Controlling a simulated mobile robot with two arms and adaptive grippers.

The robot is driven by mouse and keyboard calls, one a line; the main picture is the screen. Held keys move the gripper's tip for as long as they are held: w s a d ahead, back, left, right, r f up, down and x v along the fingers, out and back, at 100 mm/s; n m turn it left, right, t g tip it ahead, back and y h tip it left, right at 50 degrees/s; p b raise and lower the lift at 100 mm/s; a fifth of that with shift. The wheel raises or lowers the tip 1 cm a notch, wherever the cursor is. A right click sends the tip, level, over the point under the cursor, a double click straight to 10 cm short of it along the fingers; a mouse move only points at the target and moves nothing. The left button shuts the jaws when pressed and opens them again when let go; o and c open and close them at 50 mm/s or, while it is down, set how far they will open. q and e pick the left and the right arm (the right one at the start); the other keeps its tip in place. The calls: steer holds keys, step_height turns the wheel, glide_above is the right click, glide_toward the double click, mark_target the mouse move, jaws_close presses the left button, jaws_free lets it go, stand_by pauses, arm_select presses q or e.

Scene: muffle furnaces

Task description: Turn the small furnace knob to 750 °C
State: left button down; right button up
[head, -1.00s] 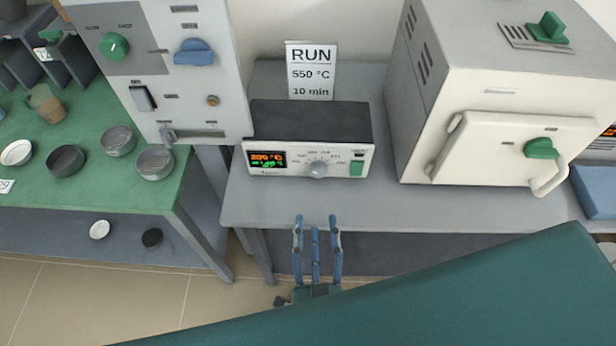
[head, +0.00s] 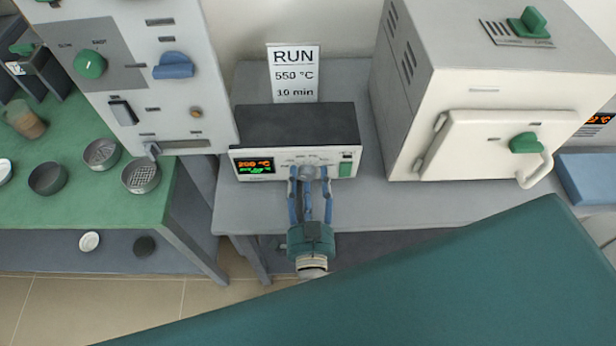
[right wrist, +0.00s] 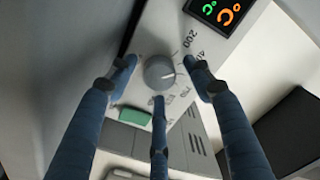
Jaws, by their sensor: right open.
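The small grey furnace knob (head: 308,172) is on the front of a low control box (head: 302,125), right of its lit display (head: 254,166). The knob also shows in the right wrist view (right wrist: 160,72), with scale numbers around it and a light mark on its right side. My right gripper (head: 310,178) is at the box front with its blue fingers open around the knob. In the right wrist view my right gripper (right wrist: 162,80) has fingertips left, right and below the knob, apparently apart from it. My left gripper is not in view.
A sign (head: 294,74) behind the box reads RUN, 550 °C, 10 min. A cream furnace (head: 480,100) stands right, a tall panel (head: 130,70) left. Dishes lie on the green table (head: 80,205).

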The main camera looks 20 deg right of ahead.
steer(key=shift+w, duration=0.2)
steer(key=shift+c, duration=0.2)
steer(key=c, duration=1.1)
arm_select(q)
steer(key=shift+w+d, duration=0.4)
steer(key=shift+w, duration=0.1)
arm_select(e)
steer(key=shift+m, duration=1.2)
steer(key=m+b, duration=0.1)
steer(key=m, duration=0.2)
steer(key=shift+m, duration=0.3)
arm_select(q)
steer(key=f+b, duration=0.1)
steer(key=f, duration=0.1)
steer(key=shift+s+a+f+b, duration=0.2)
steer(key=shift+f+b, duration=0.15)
steer(key=shift+b, duration=0.05)
arm_select(e)
steer(key=m, duration=0.5)
steer(key=shift+d+m, duration=0.15)
steer(key=shift+m, duration=0.15)
